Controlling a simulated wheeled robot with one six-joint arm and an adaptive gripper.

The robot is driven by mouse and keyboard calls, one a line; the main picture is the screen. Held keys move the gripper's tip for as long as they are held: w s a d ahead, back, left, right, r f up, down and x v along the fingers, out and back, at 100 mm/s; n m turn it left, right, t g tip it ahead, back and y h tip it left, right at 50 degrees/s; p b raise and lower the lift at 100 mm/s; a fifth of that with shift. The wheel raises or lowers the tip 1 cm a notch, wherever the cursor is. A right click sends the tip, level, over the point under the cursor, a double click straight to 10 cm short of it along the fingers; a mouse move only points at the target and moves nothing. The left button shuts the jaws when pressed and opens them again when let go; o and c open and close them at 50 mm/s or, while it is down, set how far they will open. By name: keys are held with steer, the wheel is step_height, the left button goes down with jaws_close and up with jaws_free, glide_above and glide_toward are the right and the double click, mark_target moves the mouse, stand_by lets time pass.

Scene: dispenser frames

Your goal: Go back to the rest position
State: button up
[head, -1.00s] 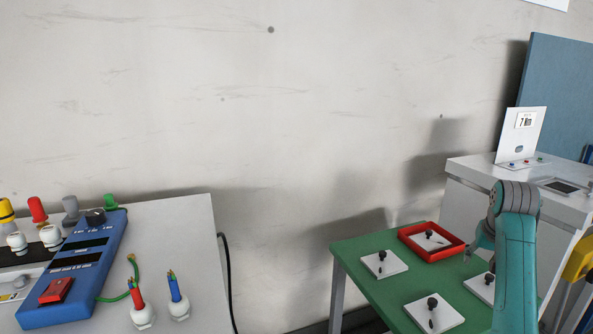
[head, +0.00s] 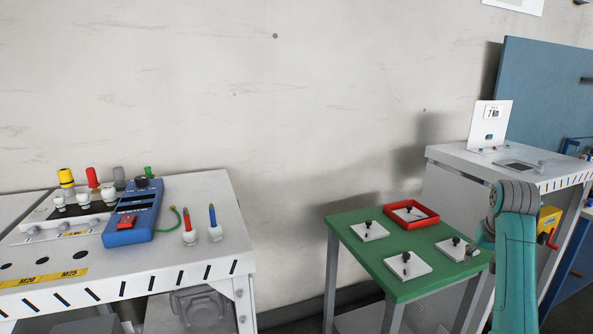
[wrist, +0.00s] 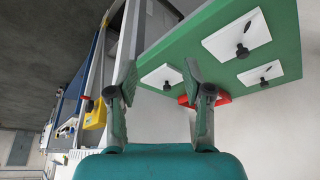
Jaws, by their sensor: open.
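My gripper (wrist: 160,90) is open in the wrist view, with nothing between its two fingers. In the head view my teal arm stands at the right, in front of the green table (head: 408,286), and hides part of its right side. The gripper itself is mostly hidden behind the arm there. On the green table are white plates with black knobs, such as the front plate (head: 420,268) and the left plate (head: 363,233). One plate sits inside a red tray (head: 437,220). The wrist view also shows the green table (wrist: 215,85) and the red tray (wrist: 222,99).
A white bench (head: 235,230) at the left carries a blue meter (head: 128,236) and colored plugs. A white cabinet (head: 440,185) with an upright panel (head: 491,126) stands behind the table at right. A yellow box (head: 547,222) is at its side. There is floor between bench and table.

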steer(key=s+a+f+t, duration=0.1)
steer(key=s+a+f, duration=0.15)
steer(key=f, duration=0.45)
steer(key=s+a+f+n, duration=0.1)
steer(key=a+f, duration=0.2)
steer(key=f, duration=0.5)
steer(key=s+a+f+t, duration=0.1)
steer(key=a+f, duration=0.1)
steer(key=f, duration=0.5)
steer(key=s+a+f+n+t, duration=0.1)
steer(key=s+a+f, duration=0.4)
steer(key=s+f, duration=0.25)
steer(key=s+a+f+t, duration=0.2)
steer(key=s+a+f, duration=0.35)
steer(key=s, duration=0.25)
steer(key=s+a+n+t, duration=0.1)
steer(key=s+a, duration=0.3)
steer(key=s, duration=0.6)
steer(key=s+a+n+t, duration=0.1)
steer(key=s+a+t, duration=0.15)
steer(key=s, duration=0.85)
steer(key=s+a+r+t+y, duration=0.1)
steer(key=s+a+r, duration=0.1)
steer(key=s+r, duration=0.6)
steer(key=s+a+r+n+t+y, duration=0.1)
steer(key=s+r, duration=0.8)
steer(key=shift+s+a, duration=0.2)
steer(key=shift+a, duration=0.2)
